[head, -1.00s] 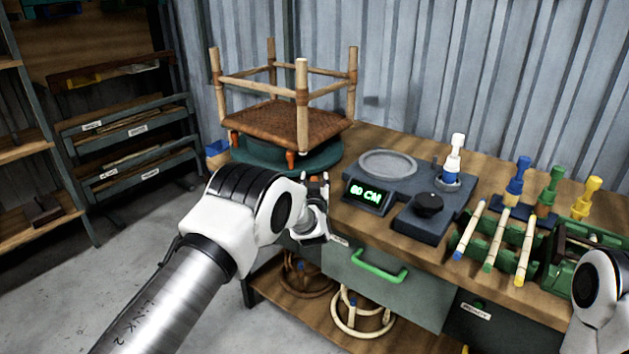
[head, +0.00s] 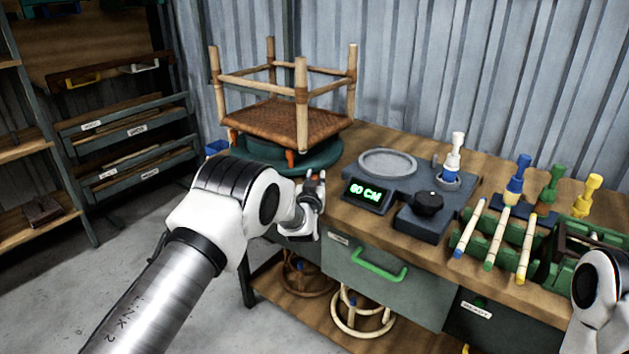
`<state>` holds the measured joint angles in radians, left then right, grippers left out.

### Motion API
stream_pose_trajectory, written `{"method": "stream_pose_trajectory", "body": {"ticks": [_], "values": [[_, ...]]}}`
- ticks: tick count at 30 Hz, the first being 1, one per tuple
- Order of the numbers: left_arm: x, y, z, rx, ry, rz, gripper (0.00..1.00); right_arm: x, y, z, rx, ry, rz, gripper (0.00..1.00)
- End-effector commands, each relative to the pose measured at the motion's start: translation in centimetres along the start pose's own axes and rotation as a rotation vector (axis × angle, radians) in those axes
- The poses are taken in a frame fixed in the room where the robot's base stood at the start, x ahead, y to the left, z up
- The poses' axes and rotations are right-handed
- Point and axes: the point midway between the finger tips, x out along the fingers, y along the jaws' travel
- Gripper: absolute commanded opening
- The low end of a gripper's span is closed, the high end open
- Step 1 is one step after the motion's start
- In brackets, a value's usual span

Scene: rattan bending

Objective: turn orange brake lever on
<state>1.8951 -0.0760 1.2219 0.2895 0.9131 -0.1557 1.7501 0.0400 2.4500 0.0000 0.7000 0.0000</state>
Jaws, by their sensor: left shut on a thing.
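My left gripper (head: 316,182) is at the front right edge of the green turntable (head: 325,158), its fingers close together. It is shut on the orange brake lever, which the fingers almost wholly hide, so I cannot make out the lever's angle. An upturned stool with a woven seat (head: 275,122) and its legs pointing up stands on the turntable. Orange clamps (head: 290,158) show under the seat. My right gripper is outside the view.
Right of my left gripper, the bench holds a dark device with a green display (head: 366,194) and a black knob (head: 428,203). Farther right are several coloured-tip rods (head: 497,240) and coloured bottles. A drawer with a green handle (head: 379,267) is below. A rack stands at left.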

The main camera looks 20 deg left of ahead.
Motion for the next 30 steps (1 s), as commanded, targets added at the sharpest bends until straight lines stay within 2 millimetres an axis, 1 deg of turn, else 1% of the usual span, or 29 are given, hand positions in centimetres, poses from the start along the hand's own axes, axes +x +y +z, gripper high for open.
{"method": "stream_pose_trajectory", "body": {"ticks": [1, 9, 18, 24, 30], "values": [[0.0, -0.1, 0.2, 0.0, 0.0, 0.026, 0.0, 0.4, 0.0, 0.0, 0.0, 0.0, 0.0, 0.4], [0.0, 0.3, 0.2, -0.001, 0.001, 0.229, 0.0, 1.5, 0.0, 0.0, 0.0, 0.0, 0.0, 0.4], [-0.2, 0.8, 0.1, -0.001, 0.0, 0.425, 0.0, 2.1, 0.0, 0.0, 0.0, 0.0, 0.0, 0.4], [-0.3, 1.1, 0.1, -0.001, 0.0, 0.495, 0.0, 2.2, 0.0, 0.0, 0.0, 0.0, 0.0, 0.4], [-0.3, 1.2, 0.0, -0.001, 0.0, 0.519, 0.0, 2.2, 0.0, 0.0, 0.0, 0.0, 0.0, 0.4]]}}
